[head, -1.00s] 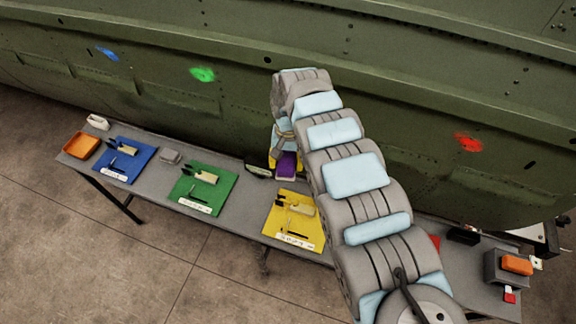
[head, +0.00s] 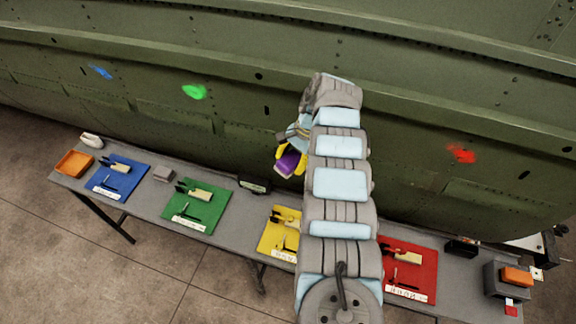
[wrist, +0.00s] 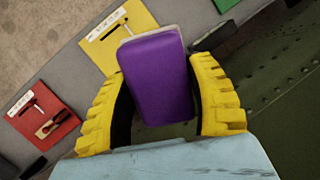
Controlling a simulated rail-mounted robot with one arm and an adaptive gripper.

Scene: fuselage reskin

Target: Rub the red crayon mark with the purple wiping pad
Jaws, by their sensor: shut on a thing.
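The red crayon mark (head: 461,153) is a bright smudge on the green fuselage skin (head: 400,110), right of my arm in the head view. The purple wiping pad (head: 289,163) is in my gripper (head: 291,160), left of the arm's end and above the table. In the wrist view the pad (wrist: 157,78) sits between the two yellow fingers of my gripper (wrist: 160,95), which are shut on its sides. The pad is apart from the red mark, with my arm between them in the head view. The red mark is not in the wrist view.
A long grey table (head: 232,218) runs below the fuselage. It carries blue (head: 118,176), green (head: 199,206), yellow (head: 275,236) and red (head: 412,268) mats with tools, an orange tray (head: 74,163) and a grey block with an orange top (head: 516,276). Blue (head: 100,72) and green (head: 194,92) marks are further left.

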